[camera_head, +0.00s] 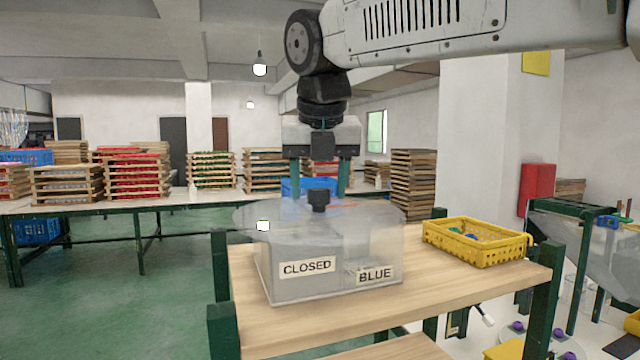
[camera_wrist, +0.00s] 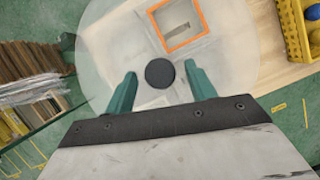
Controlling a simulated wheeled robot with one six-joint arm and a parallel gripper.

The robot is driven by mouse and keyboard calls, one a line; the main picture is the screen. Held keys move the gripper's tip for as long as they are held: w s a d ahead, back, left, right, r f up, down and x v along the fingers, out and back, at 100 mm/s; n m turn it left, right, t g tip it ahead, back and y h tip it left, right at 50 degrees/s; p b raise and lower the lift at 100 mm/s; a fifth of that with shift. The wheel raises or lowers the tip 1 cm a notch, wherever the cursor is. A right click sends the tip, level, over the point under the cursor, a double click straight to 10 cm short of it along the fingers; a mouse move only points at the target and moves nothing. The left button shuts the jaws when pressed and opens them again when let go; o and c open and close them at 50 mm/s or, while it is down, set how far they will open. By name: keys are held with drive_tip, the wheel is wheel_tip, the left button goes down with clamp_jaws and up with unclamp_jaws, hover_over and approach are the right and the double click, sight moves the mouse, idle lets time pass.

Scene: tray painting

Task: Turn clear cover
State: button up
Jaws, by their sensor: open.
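The clear cover (camera_head: 262,217) is a round, see-through disc on top of a box (camera_head: 292,275) with labels reading CLOSED and BLUE. A black knob (camera_head: 318,200) stands up from its middle. In the wrist view the cover (camera_wrist: 112,62) shows as a pale disc, with an orange-outlined square (camera_wrist: 205,20) beyond the knob (camera_wrist: 160,73). My gripper (camera_head: 320,193) points down above the knob. Its two green fingers are apart, one on either side of the knob in the wrist view (camera_wrist: 160,80). I cannot tell whether they touch it; a gap shows on both sides.
The box stands on a wooden table (camera_head: 440,290) with green legs. A yellow basket (camera_head: 478,242) with small coloured items stands to its right. Stacks of wooden trays (camera_head: 415,185) stand behind. The table front is clear.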

sight(321, 217)
drive_tip(key=v, duration=0.7)
drive_tip(key=shift+s+r, duration=0.2)
drive_tip(key=shift+r, duration=0.1)
